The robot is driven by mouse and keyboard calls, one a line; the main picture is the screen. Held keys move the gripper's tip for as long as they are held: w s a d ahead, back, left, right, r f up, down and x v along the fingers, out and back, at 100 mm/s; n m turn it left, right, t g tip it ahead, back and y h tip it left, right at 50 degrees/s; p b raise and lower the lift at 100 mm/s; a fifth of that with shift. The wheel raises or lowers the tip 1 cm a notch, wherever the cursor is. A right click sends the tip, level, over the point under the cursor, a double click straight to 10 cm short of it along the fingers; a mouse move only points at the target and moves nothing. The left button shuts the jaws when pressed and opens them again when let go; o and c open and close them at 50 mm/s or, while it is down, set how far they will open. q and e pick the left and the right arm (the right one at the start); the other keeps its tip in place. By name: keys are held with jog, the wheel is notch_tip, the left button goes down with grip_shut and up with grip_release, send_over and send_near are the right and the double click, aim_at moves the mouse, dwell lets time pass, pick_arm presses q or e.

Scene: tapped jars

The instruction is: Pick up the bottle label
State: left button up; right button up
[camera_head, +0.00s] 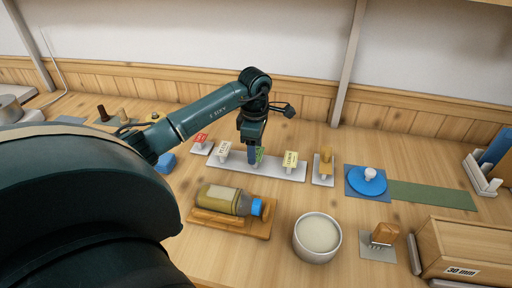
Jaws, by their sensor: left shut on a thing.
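A white rack (275,173) holds a row of small upright label tags. My left gripper (254,162) points down over the rack and is shut on a green tag (260,154), which is largely hidden by the fingers. I cannot tell whether this tag is clear of the rack. A cream tag (223,148) stands to its left and a pale yellow tag (290,157) to its right. The print on the tags is too small to read surely. A bottle (216,199) with a blue cap lies on a wooden cradle (233,224) in front. My right gripper is out of view.
A red tag (201,139) stands left of the rack. A wooden stamp-like piece (326,158) stands right of it. A white bowl (317,238), a blue disc (366,182), a green mat (432,195) and a wooden box (465,248) are to the right.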

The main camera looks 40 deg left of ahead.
pick_arm(q)
notch_tip(320, 180, up, 10)
jog(key=shift+r, duration=0.25)
dwell(0.3)
